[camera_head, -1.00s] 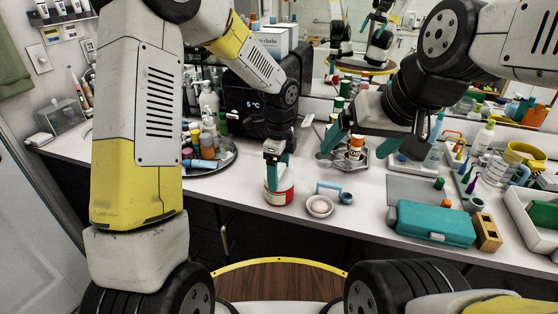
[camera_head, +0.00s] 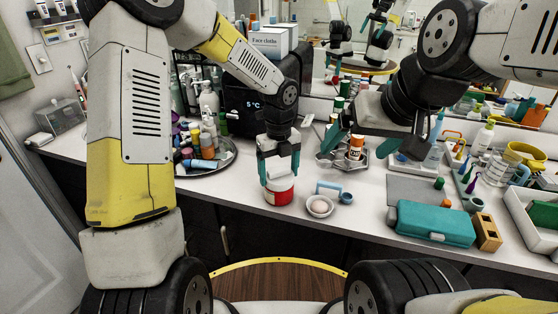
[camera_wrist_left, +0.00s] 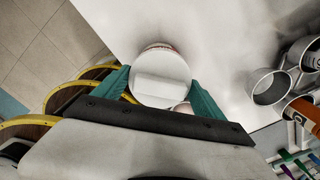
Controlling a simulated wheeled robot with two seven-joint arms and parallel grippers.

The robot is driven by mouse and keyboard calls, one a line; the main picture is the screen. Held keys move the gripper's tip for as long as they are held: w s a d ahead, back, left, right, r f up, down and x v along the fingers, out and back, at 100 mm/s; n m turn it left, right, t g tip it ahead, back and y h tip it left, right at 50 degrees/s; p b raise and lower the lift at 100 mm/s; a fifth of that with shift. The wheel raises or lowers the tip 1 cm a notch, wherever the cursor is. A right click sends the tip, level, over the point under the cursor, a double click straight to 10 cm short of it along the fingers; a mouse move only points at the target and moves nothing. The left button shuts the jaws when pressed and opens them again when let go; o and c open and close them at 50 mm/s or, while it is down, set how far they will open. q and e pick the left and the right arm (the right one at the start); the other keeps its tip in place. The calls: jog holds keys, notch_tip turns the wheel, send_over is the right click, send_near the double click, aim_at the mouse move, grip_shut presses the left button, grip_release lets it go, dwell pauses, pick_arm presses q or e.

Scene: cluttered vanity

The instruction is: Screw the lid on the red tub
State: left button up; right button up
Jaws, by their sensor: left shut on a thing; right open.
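The red tub (camera_head: 277,196) stands upright near the front edge of the counter, with the white lid (camera_head: 279,183) on top of it. My left gripper (camera_head: 280,178) points down over the tub, its teal fingers shut on the lid from two sides. In the left wrist view the round white lid (camera_wrist_left: 160,78), with a raised bar across it, sits between the fingers and hides most of the tub. The thread is hidden. My right gripper (camera_head: 378,150) is open and empty above the counter, to the right of the tub.
A small dish with a pale round item (camera_head: 319,206) is close to the tub's right. A teal case (camera_head: 435,223) and a wooden block (camera_head: 487,232) lie farther right. A round tray (camera_head: 230,160) of bottles is back left. Bare counter lies just left of the tub.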

pick_arm(q)
jog(key=m, duration=0.4)
jog(key=shift+r+m, duration=0.1)
jog(key=shift+m, duration=0.2)
jog(key=m, duration=0.4)
jog(key=shift+m, duration=0.3)
jog(key=m, duration=0.4)
jog(key=shift+m, duration=0.3)
